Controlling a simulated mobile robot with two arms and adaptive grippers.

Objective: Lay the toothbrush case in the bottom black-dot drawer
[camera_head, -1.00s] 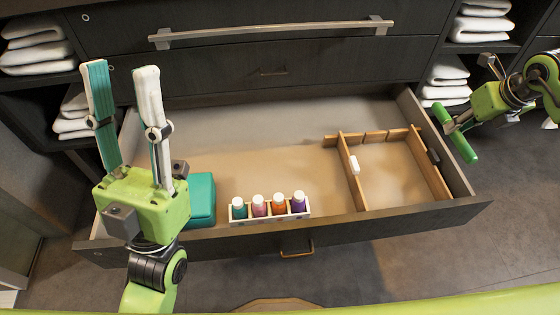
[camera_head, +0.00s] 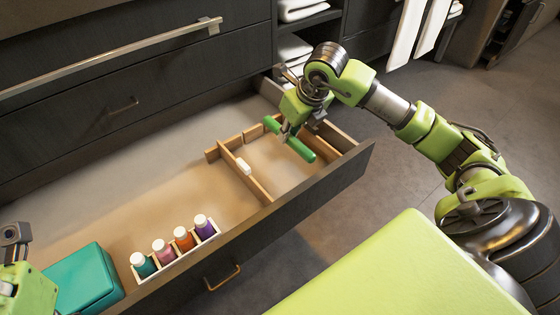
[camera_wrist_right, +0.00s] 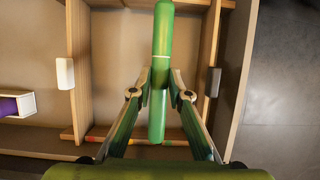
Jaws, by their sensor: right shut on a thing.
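The toothbrush case is a green cylinder (camera_head: 301,149), held by my right gripper (camera_head: 288,131) over the right part of the open drawer (camera_head: 215,262). In the right wrist view the case (camera_wrist_right: 163,38) points lengthwise away from me, and the right gripper's fingers (camera_wrist_right: 160,86) are closed on its sides. It hangs above the wood-divided compartment (camera_wrist_right: 118,55); I cannot tell its exact height. I see no black dot on the drawer now. My left gripper (camera_head: 18,275) is cut off at the left edge, with its fingers out of view.
A white tab (camera_head: 244,166) sits on the left divider, and a dark tab (camera_wrist_right: 213,82) on the right one. A rack of several bottles (camera_head: 175,247) and a teal box (camera_head: 85,281) stand left in the drawer. The drawer's middle is bare.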

